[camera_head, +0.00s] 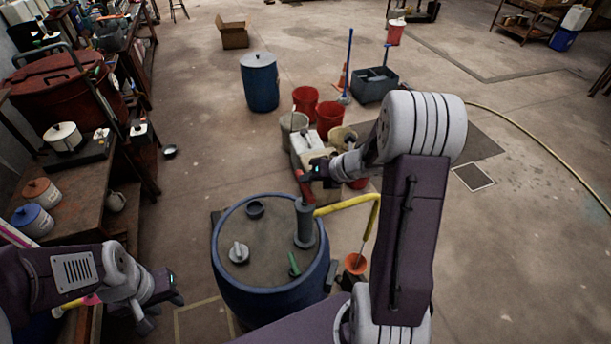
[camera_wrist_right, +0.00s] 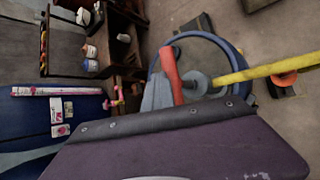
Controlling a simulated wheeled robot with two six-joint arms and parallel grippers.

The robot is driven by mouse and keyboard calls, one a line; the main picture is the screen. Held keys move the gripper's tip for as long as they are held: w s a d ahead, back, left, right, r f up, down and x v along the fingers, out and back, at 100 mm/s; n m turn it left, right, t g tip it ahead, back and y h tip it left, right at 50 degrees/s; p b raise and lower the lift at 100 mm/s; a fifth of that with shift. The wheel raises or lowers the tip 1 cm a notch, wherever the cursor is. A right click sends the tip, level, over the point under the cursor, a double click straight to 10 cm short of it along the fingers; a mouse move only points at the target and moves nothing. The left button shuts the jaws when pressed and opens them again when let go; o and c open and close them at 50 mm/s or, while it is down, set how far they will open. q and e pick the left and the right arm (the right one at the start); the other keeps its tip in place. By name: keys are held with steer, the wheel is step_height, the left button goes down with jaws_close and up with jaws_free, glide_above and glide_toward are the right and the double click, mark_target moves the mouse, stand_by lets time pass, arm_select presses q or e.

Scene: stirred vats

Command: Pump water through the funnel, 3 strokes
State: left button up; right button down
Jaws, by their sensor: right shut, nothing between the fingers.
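A blue drum (camera_head: 226,262) stands in the middle foreground; its rim also shows in the right wrist view (camera_wrist_right: 214,37). On its lid is a grey hand pump (camera_head: 304,224) with a red handle (camera_head: 303,184), also in the right wrist view (camera_wrist_right: 172,75). A yellow hose (camera_head: 345,203) runs from the pump and bends down toward an orange funnel (camera_head: 355,263) beside the drum. My right gripper (camera_head: 312,172) is shut and empty, close to the red handle; whether they touch is unclear. My left gripper (camera_head: 164,310) is low at the left, apart from the drum, its fingers spread.
A cluttered bench (camera_head: 85,180) lines the left. The floor at right is mostly clear.

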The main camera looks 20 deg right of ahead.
mark_target(308, 186)
steer(key=shift+s+f+b, duration=0.1)
steer(key=shift+f+b, duration=1.95)
steer(key=shift+f, duration=0.1)
stand_by(1.3)
steer(key=shift+d+r+p, duration=0.1)
steer(key=shift+r+p, duration=3.1)
steer(key=shift+r, duration=0.4)
step_height(308, 186, up, 6)
steer(key=p, duration=0.5)
steer(key=shift+f, duration=0.1)
